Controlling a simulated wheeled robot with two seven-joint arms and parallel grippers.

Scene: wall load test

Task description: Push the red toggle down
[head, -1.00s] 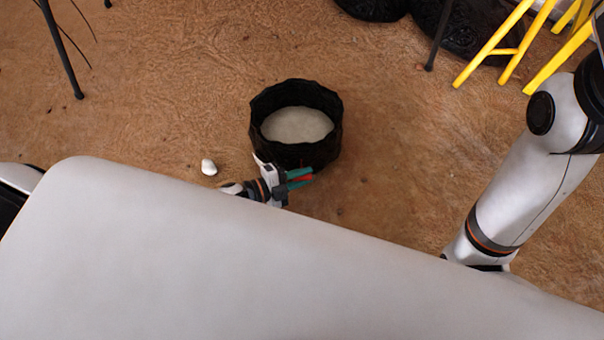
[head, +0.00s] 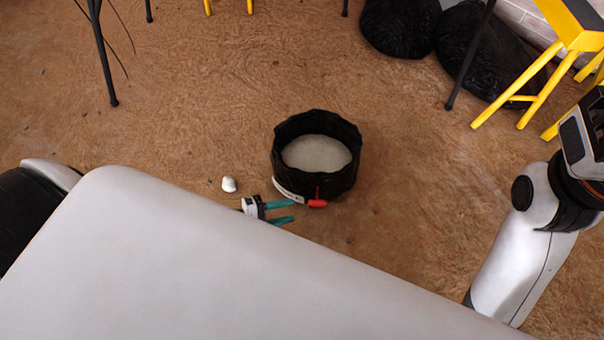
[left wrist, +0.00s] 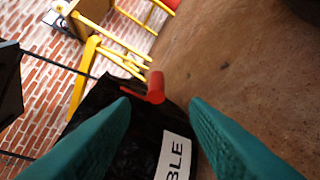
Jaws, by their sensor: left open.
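The red toggle (head: 317,203) sticks out from the near side of a round black container (head: 340,186) on the brown floor. In the left wrist view the red toggle (left wrist: 156,87) shows ahead, between and beyond my fingertips, over the black side with a white label (left wrist: 175,155). My left gripper (head: 293,211) is open, with two teal fingers pointing right toward the toggle. A small gap separates the fingertips from it, and nothing is between the fingers. My right arm shows at the right of the head view, but its gripper is out of view.
A small white lump (head: 229,184) lies on the floor left of the container. Black bags (head: 400,25) and a yellow stool (head: 535,75) stand at the back right. Thin black legs (head: 103,60) stand at the back left. The floor around the container is mostly clear.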

